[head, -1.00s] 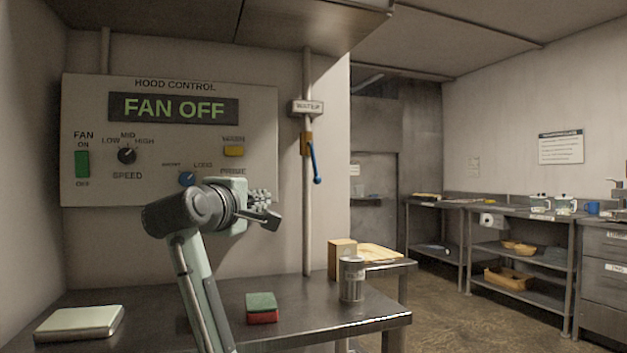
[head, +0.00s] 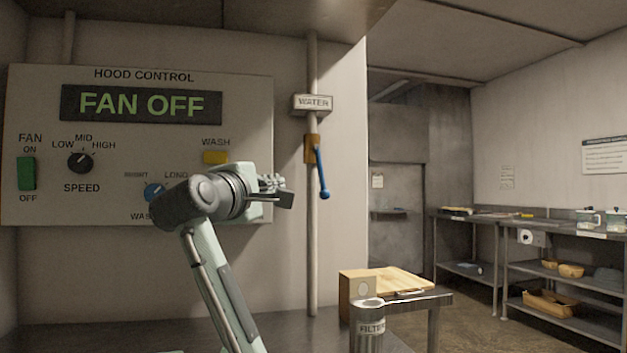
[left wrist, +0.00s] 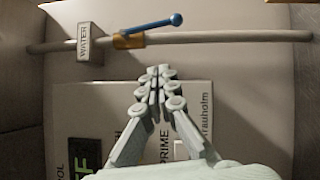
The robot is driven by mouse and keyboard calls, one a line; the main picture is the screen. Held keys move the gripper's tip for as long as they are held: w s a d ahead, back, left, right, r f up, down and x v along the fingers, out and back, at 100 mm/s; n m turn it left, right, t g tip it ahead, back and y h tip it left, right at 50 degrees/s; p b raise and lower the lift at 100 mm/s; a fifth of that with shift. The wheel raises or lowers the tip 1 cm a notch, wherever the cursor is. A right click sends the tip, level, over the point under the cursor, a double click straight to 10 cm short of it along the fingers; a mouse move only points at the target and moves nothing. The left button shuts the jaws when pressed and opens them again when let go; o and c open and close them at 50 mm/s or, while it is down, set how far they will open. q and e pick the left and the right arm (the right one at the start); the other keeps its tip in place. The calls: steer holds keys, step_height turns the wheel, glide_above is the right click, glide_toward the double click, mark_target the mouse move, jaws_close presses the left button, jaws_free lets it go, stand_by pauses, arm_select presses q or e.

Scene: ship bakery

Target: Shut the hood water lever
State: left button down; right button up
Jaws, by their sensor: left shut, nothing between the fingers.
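The blue water lever (head: 321,174) hangs from a brass valve body (head: 311,148) on the vertical pipe, below the WATER sign (head: 313,103). It points down and slightly right, a little off the pipe's line. My left gripper (head: 284,190) is shut and empty, left of the lever and apart from it, in front of the hood control panel. In the left wrist view the shut fingertips (left wrist: 158,72) point towards the pipe, and the lever (left wrist: 152,25) lies beyond them, turned sideways in that picture. My right gripper is not in view.
The hood control panel (head: 235,100) reads FAN OFF and covers the left wall. A filter can (head: 368,325), a box (head: 352,288) and a wooden board (head: 398,280) stand at the lower right. Shelved counters (head: 470,225) line the far right wall. The space right of the lever is clear.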

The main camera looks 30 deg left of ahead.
arm_select(q)
steer(key=p, duration=0.1)
glide_toward(319, 172)
steer(key=a+f, duration=0.1)
steer(key=a, duration=0.3)
steer(key=w+d+p, duration=0.1)
steer(key=w, duration=0.5)
steer(key=shift+w+r, duration=0.2)
steer(key=shift+r, duration=0.1)
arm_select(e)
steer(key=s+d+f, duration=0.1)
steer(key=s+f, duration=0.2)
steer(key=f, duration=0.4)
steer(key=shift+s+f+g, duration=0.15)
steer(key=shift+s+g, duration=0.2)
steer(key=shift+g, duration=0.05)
arm_select(q)
steer(key=shift+d, duration=0.1)
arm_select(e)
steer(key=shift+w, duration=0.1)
